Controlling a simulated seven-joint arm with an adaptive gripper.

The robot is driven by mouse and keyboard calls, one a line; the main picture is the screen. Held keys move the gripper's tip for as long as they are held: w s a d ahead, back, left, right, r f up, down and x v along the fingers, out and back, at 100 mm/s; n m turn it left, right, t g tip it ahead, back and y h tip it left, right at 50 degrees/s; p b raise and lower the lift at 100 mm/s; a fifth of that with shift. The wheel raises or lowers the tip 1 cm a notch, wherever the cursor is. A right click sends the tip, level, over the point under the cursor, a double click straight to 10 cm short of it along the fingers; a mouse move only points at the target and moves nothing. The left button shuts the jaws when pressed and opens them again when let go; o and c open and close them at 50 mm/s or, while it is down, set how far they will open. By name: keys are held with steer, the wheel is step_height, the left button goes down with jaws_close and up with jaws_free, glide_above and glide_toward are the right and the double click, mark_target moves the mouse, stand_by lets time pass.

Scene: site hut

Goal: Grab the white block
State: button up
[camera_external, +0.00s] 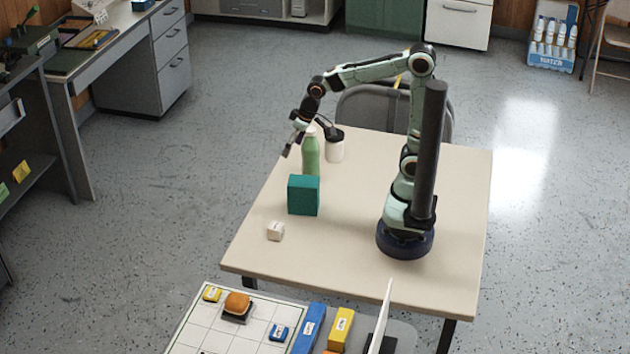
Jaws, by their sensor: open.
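The white block (275,231) is small and sits on the table near its left front edge, with a dark mark on it. My gripper (293,146) is open and empty, held above the table's left side. It is higher and farther back than the white block, near the green bottle (310,153). A teal box (304,195) stands on the table between the bottle and the white block. The white block is apart from the box and from my gripper.
A chair (365,110) is at the back edge. A white gridded board (200,335) with several small items lies in front of the table.

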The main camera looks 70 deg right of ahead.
steer(key=g, duration=0.1)
glide_above(276, 226)
steer(key=w+d, duration=0.2)
steer(key=d, duration=0.1)
step_height(276, 226, down, 8)
steer(key=a+f+g, duration=0.1)
steer(key=f, duration=0.2)
steer(key=s+a+f+g, duration=0.1)
steer(key=f, duration=0.3)
steer(key=s+a+f+n+g, duration=0.1)
steer(key=f, duration=0.3)
steer(key=shift+f+h, duration=0.25)
steer(key=shift+h, duration=0.05)
step_height(276, 226, down, 5)
steer(key=shift+r, duration=0.1)
steer(key=shift+f, duration=0.55)
steer(key=shift+d, duration=0.1)
steer(key=c, duration=1.3)
